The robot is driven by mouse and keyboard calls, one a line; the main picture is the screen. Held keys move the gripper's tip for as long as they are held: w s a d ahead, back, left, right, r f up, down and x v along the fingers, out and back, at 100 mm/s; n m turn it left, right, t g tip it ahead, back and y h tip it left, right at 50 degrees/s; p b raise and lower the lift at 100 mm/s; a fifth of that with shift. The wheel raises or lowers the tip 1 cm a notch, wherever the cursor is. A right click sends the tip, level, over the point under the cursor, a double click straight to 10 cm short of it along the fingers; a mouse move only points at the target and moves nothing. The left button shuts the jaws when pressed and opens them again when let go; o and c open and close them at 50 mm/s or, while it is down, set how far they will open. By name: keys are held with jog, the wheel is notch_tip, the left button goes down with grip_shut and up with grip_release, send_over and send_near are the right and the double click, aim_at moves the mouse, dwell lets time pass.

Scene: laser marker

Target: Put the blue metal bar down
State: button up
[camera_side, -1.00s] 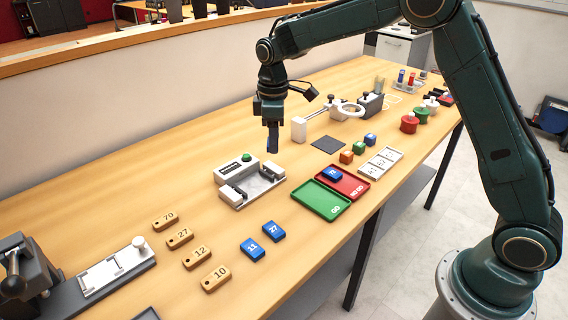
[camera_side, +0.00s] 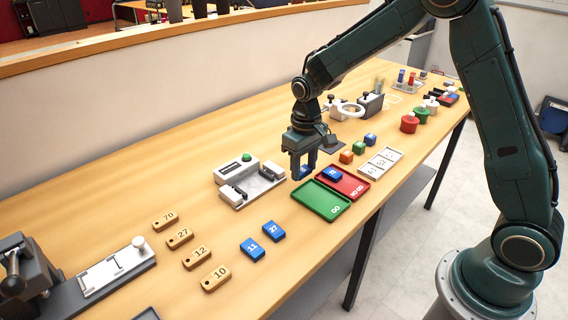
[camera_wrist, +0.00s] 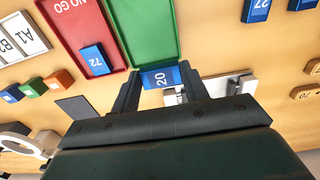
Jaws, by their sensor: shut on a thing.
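My gripper (camera_side: 302,172) is shut on a blue metal bar (camera_wrist: 160,78), which reads 20 in the wrist view. The bar is between the two fingertips, beside the near edge of the green tray (camera_wrist: 150,30) in the wrist view. In the side view the fingers point down between the grey and white device (camera_side: 240,190) and the green tray (camera_side: 318,200); the bar is mostly hidden by them. I cannot tell whether the bar touches the table.
The red NO GO tray (camera_side: 352,188) has another blue bar (camera_side: 332,174) in it. Two blue bars, 11 (camera_side: 253,249) and 27 (camera_side: 274,231), lie on the table. Several wooden tags lie left of them. Small coloured cubes (camera_side: 346,157) stand behind the red tray.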

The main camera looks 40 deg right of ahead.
dwell(0.3)
jog(key=shift+s+d+r+n, duration=0.1)
jog(key=shift+d+r+n, duration=0.5)
jog(key=shift+r+n, duration=0.2)
jog(key=s+d+r+n, duration=0.3)
jog(key=d+r+n, duration=0.2)
jog(key=r+n, duration=0.2)
jog(key=s+d+r+n, duration=0.3)
jog(key=d+r+n, duration=0.1)
jog(key=r+n, duration=0.4)
jog(key=shift+s+d+n, duration=0.4)
jog(key=shift+n, duration=0.3)
jog(key=shift+f, duration=0.2)
notch_tip(320, 180, down, 20)
jog(key=shift+r, duration=0.1)
jog(key=shift+f, duration=0.65)
dwell(0.3)
jog(key=o, duration=1.1)
jog(key=shift+c, duration=0.2)
